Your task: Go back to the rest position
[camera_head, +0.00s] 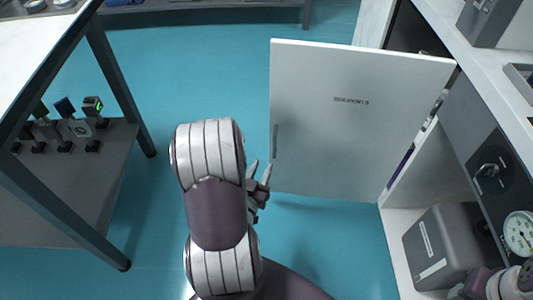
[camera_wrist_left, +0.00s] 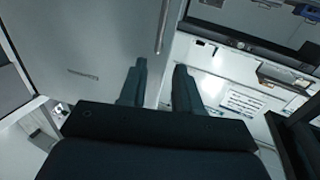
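My left arm reaches up through the middle of the head view. Its gripper (camera_head: 260,170) points forward near the handle edge of the white cabinet door (camera_head: 345,110). In the left wrist view the two fingers of the left gripper (camera_wrist_left: 160,70) are apart, with nothing between them. The door handle (camera_head: 275,141) also shows ahead of the fingers in the left wrist view (camera_wrist_left: 162,25) and looks clear of them. The door stands wide open. My right gripper is not in view; part of what looks like my right arm shows at the lower right corner.
The open cabinet (camera_head: 402,240) at the right holds a grey box (camera_head: 440,243). A gauge (camera_head: 521,233) and a knob (camera_head: 488,171) sit on its front. A dark-framed table (camera_head: 40,60) stands at the left, with small devices on its lower shelf (camera_head: 60,200). Teal floor (camera_head: 200,75) lies clear between.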

